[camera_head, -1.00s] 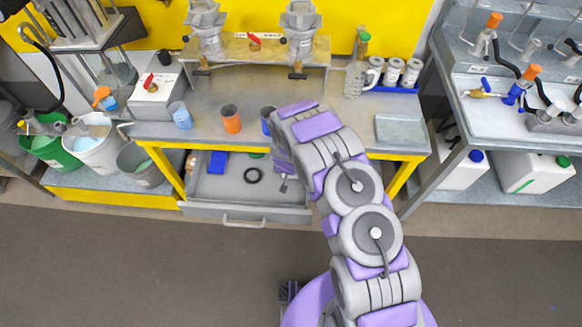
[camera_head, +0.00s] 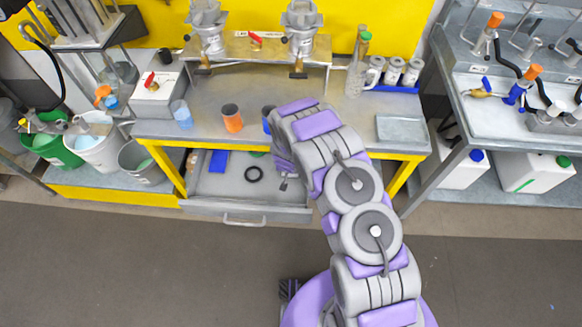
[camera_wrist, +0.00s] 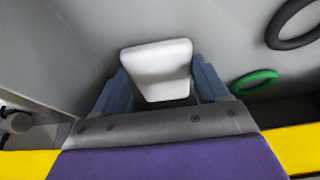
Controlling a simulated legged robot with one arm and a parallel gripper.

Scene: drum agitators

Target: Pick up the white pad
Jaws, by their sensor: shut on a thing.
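The white pad (camera_wrist: 160,68) shows in the wrist view as a pale rounded block between the two blue-grey fingers of my gripper (camera_wrist: 162,85). The fingers are shut on its sides, and the pad lies over the grey drawer floor. I cannot tell whether it touches the floor. In the head view my gripper (camera_head: 284,182) reaches down into the right part of the open drawer (camera_head: 215,190). The pad is hidden there behind my arm.
A black ring (camera_wrist: 295,22) and a green ring (camera_wrist: 254,79) lie to the right of the pad in the drawer. A blue block (camera_head: 217,161) lies in the drawer's left part. The yellow-edged bench (camera_head: 345,135) stands above, with an orange cup (camera_head: 232,119) near its edge.

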